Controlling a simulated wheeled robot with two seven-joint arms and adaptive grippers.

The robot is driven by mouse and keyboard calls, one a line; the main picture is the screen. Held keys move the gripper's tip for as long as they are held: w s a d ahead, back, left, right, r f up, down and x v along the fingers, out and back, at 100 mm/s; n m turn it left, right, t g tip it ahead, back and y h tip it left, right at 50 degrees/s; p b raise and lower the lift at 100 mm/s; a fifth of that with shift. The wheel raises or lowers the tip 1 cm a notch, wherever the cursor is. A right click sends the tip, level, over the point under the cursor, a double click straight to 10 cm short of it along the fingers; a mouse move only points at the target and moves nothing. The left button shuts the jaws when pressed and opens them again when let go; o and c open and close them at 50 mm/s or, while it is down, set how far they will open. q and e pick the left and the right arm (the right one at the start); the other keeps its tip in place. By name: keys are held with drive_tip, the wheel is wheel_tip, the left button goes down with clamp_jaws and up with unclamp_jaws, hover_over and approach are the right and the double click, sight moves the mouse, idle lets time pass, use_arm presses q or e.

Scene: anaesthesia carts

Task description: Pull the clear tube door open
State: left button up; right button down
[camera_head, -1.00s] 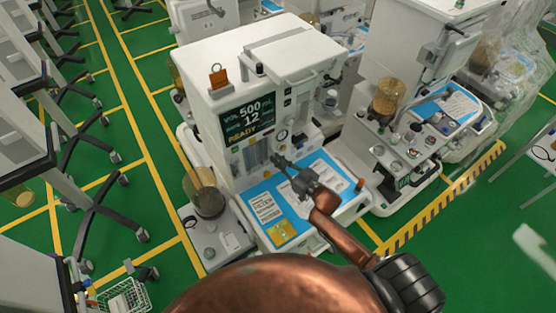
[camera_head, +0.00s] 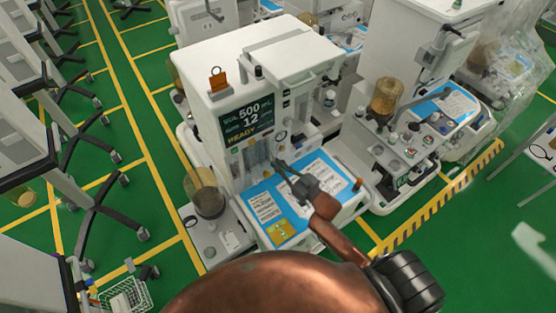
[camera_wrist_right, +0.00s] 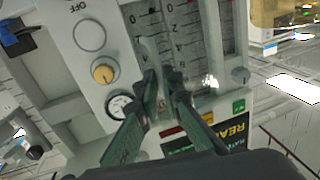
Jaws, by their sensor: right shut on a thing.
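The clear tube door (camera_head: 256,158) is on the front of the white anaesthesia cart, below the dark display (camera_head: 247,120). In the right wrist view the scaled tubes (camera_wrist_right: 188,28) show behind it. My right gripper (camera_head: 277,164) is at the right side of the door. In the wrist view its two dark fingers (camera_wrist_right: 163,84) are close together around a pale upright strip (camera_wrist_right: 150,58) that looks like the door's handle or edge. The gripper is shut on it. How far the door stands from the panel cannot be told. My left gripper is not in view.
A blue work surface with papers (camera_head: 268,207) lies below the gripper. An amber canister (camera_head: 204,192) stands at the cart's left. Another cart (camera_head: 400,130) stands close on the right.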

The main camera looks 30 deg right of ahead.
drive_tip(key=s+a+m+h+p, duration=0.1)
drive_tip(key=s+a+h+p, duration=0.1)
drive_tip(key=s+a+p, duration=0.2)
drive_tip(key=shift+s+a+r+t, duration=0.4)
drive_tip(key=shift+s+a, duration=0.65)
drive_tip(key=shift+a, duration=0.95)
drive_tip(key=c, duration=2.3)
unclamp_jaws()
drive_tip(key=shift+w+f, duration=0.2)
drive_tip(key=shift+o, duration=1)
drive_tip(key=shift+f+m, duration=0.1)
drive_tip(key=shift+m, duration=0.2)
drive_tip(key=shift+s+d, duration=0.15)
drive_tip(key=shift+s, duration=0.1)
